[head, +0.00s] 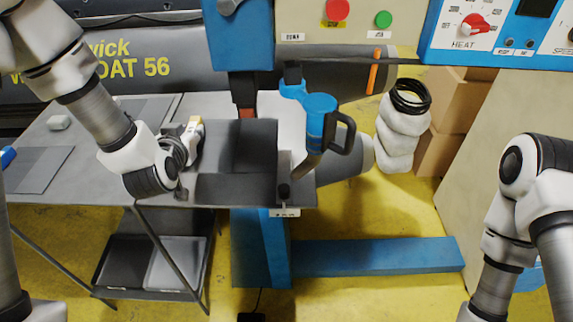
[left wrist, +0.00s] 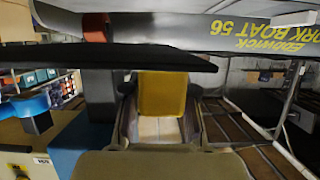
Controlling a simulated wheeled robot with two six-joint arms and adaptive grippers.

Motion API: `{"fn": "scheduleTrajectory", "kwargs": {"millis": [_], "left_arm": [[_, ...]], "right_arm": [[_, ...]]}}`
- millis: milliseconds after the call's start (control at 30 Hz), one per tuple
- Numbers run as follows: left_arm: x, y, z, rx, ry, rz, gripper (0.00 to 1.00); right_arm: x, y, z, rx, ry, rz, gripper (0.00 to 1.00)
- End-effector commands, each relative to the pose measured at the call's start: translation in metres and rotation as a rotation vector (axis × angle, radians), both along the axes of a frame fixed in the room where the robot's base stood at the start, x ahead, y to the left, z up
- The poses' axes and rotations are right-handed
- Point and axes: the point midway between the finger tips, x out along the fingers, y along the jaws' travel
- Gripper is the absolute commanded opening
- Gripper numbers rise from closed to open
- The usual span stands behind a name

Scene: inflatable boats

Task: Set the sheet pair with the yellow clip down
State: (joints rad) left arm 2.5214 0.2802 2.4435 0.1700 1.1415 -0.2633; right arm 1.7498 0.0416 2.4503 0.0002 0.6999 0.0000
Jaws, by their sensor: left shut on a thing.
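My left gripper (head: 186,142) is shut on the yellow clip (head: 197,124) at the left end of the dark grey sheet pair (head: 254,145). In the left wrist view the clip (left wrist: 162,94) sits between the fingers (left wrist: 160,128). The sheet pair (left wrist: 100,58) runs off to the left there, nearly edge-on. In the head view it spans the space below the blue machine's head (head: 238,40). I cannot tell whether it touches the surface below. My right arm stands at the far right, and its gripper is outside the frame.
The grey table (head: 100,182) carries more flat dark sheets (head: 40,168) at the left. Trays (head: 175,265) lie on the lower shelf. A control box (head: 490,35) is at upper right.

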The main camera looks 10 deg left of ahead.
Motion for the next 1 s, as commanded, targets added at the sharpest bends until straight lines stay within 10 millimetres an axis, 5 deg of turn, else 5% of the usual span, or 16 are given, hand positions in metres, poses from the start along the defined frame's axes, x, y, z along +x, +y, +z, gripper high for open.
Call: {"fn": "scheduleTrajectory", "kwargs": {"millis": [167, 700, 1000], "left_arm": [[0.001, 0.001, 0.009, -0.006, -0.009, 0.003, 0.0], [0.001, 0.002, -0.087, -0.005, -0.007, 0.002, 0.0], [0.001, 0.002, -0.092, -0.006, -0.01, 0.001, 0.0]], "right_arm": [[0.0, 0.0, 0.007, 0.0, -0.001, 0.003, 0.68], [0.0, 0.0, 0.006, 0.0, -0.001, 0.002, 0.68], [0.0, 0.0, 0.005, 0.0, -0.001, 0.002, 0.68]]}}
